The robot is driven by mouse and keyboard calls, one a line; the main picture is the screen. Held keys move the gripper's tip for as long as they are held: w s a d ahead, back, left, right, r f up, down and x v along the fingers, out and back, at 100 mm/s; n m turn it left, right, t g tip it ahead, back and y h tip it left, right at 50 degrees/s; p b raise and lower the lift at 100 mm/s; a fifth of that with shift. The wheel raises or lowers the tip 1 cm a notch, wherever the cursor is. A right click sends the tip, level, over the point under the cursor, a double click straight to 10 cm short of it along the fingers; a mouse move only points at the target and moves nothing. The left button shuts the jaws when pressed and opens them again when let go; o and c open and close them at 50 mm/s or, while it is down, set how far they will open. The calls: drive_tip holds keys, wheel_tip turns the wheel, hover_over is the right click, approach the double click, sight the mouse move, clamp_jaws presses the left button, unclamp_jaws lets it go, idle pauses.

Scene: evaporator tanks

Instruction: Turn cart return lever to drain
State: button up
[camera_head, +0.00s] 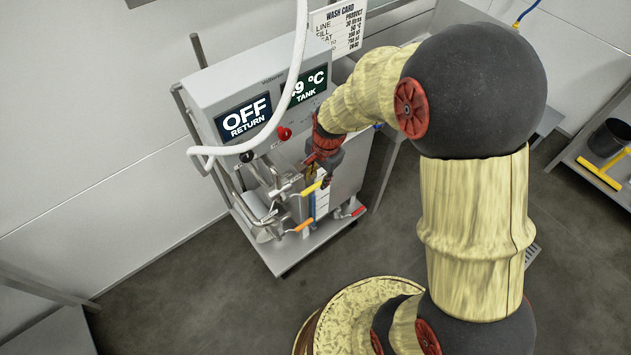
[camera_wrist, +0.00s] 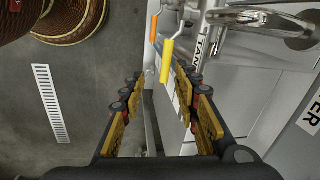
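The cart (camera_head: 300,258) stands against the wall with a grey panel on top; its displays read "OFF RETURN" (camera_head: 243,117) and a partly hidden temperature over "TANK". Below are metal pipes with a yellow-handled lever (camera_head: 311,188) and an orange-handled lever (camera_head: 304,225). In the wrist view the yellow lever (camera_wrist: 167,62) lies just ahead of my gripper (camera_wrist: 164,82), about between the fingertips, with the orange lever (camera_wrist: 154,28) farther off. My gripper is open and empty. A label partly reading "TAN" (camera_wrist: 208,46) is beside the yellow lever. I cannot tell which lever is the return lever.
A red handle (camera_head: 352,212) sits low on the cart's right. Red (camera_head: 284,133) and black (camera_head: 247,156) knobs are on the panel, and a white hose (camera_head: 296,75) hangs over it. A shelf with a bucket (camera_head: 608,138) is far right. The floor before the cart is clear.

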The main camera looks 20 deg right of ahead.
sight(313, 187)
drive_tip(key=shift+m, duration=0.9)
drive_tip(key=f+b, duration=0.1)
drive_tip(key=f, duration=0.1)
drive_tip(key=w+f+b, duration=0.1)
drive_tip(key=f, duration=0.2)
drive_tip(key=w+f+b, duration=0.1)
drive_tip(key=f, duration=0.1)
drive_tip(key=shift+w+a+f, duration=0.15)
drive_tip(key=shift+w+f, duration=0.05)
drive_tip(key=c, duration=0.8)
clamp_jaws()
